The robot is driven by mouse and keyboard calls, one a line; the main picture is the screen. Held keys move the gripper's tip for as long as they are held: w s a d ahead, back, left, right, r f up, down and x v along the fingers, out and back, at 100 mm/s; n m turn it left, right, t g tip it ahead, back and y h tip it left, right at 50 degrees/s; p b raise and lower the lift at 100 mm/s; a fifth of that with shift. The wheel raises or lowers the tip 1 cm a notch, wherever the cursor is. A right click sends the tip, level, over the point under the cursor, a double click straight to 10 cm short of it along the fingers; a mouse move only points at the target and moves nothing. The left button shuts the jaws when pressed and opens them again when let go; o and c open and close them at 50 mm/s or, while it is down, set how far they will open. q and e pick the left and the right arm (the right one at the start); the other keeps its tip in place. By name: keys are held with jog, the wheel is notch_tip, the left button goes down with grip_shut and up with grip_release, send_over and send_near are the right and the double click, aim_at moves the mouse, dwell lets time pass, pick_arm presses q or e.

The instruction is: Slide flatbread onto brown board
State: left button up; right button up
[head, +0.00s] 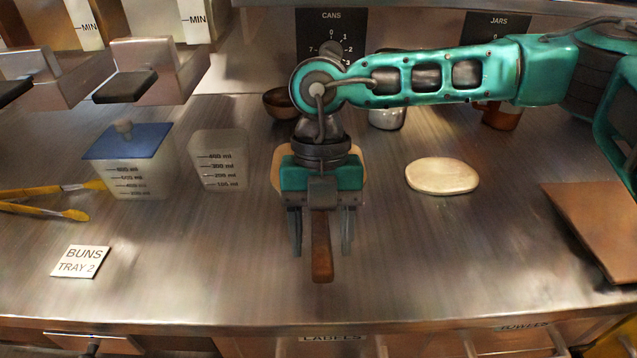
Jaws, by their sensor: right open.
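The flatbread (442,177), a pale flat oval, lies on the steel counter right of centre. A brown board (598,225) lies at the right edge, partly cut off by the frame. My right gripper (321,246) is left of the flatbread, pointing toward the front of the counter. It is open, with one finger on each side of a brown wooden handle (321,262). A lighter wooden edge (276,168) shows behind the gripper and seems to belong to the same tool; most of it is hidden. I cannot tell whether the fingers touch the handle. My left gripper is not in view.
A blue-lidded container (125,165) and a clear measuring container (218,165) stand at left. Yellow-handled brushes (50,191) and a "BUNS TRAY 2" card (80,262) lie near them. A bowl (279,104), metal cup (387,119) and orange-brown jar (502,119) stand behind my arm.

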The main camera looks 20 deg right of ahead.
jog(key=shift+f, duration=0.1)
grip_shut()
dwell(0.6)
notch_tip(320, 180, up, 7)
jog(key=p, duration=0.4)
jog(key=shift+p, duration=0.35)
notch_tip(320, 180, up, 5)
jog(key=shift+r+p, duration=0.1)
jog(key=shift+p, duration=0.2)
